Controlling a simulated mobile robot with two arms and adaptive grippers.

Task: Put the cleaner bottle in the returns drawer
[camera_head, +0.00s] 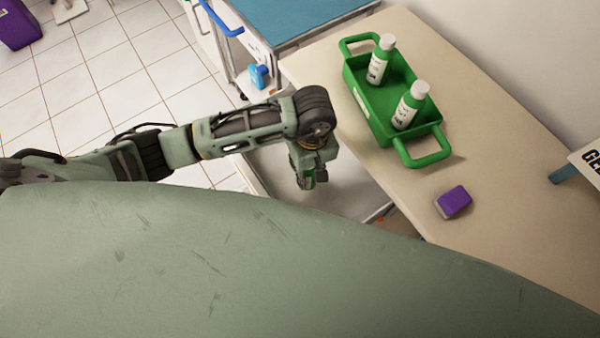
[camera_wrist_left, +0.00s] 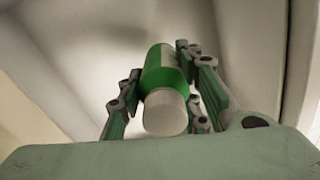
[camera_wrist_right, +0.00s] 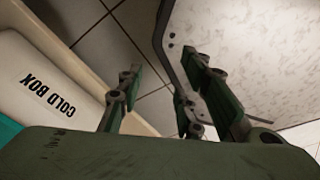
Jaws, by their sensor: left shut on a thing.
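The cleaner bottle, green with a white cap (camera_wrist_left: 165,112), is between the fingers of my left gripper (camera_wrist_left: 163,72), which is shut on it. In the head view my left gripper (camera_head: 309,176) points down over an open, pale drawer (camera_head: 348,190) below the counter's edge. Little of the bottle can be made out there. In the left wrist view pale walls surround the bottle; I cannot tell whether it touches the drawer floor. My right gripper (camera_wrist_right: 160,76) is open and empty in the right wrist view, and is not seen in the head view.
On the beige counter (camera_head: 465,115) stands a green caddy (camera_head: 383,128) with two white-capped bottles. A purple sponge-like block (camera_head: 453,202) lies nearer. A blue-topped cart (camera_head: 290,25) is behind. A white cold box (camera_wrist_right: 40,85) shows in the right wrist view.

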